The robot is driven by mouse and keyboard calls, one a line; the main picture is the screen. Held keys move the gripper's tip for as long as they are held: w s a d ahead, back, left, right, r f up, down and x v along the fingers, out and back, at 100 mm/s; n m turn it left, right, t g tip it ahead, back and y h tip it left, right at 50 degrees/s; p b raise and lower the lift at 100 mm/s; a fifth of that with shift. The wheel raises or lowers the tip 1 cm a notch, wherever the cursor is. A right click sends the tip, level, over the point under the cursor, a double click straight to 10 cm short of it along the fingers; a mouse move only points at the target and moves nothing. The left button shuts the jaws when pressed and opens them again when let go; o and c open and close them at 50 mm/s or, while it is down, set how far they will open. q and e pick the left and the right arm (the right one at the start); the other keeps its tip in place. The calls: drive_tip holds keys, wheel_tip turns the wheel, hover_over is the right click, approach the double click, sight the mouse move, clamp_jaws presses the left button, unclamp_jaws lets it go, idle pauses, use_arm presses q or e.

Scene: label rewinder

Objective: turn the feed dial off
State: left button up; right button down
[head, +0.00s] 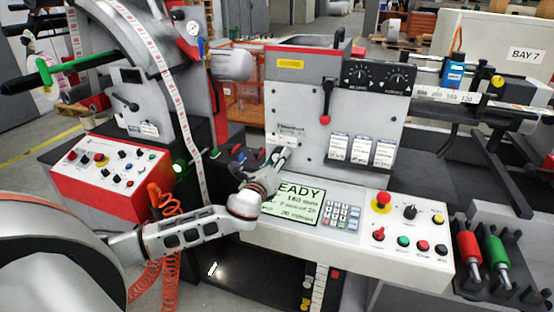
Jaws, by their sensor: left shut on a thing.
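My left gripper (281,154) reaches up to the lower left of the grey machine front (330,110), just above the display. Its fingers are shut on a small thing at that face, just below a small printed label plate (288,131). The fingers hide the thing, which I take to be the feed dial; its pointer and setting cannot be seen. My right gripper is not in view.
A control console with a green display (291,202), keypad (341,216) and several buttons lies below the gripper. Two black knobs sit on a black plate (379,77) higher up. A red-tipped lever (326,102) hangs right of the gripper. A red button box (110,172) stands left.

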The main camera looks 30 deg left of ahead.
use_arm(q)
drive_tip(key=shift+n, duration=0.7)
drive_tip(key=n, duration=0.3)
drive_tip(key=shift+f+b, duration=0.1)
drive_tip(key=shift+b, duration=0.2)
drive_tip(key=n, duration=0.2)
drive_tip(key=shift+n, duration=0.6)
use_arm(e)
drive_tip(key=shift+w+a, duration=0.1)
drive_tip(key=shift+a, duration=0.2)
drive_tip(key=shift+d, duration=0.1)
use_arm(q)
drive_tip(key=o, duration=1.1)
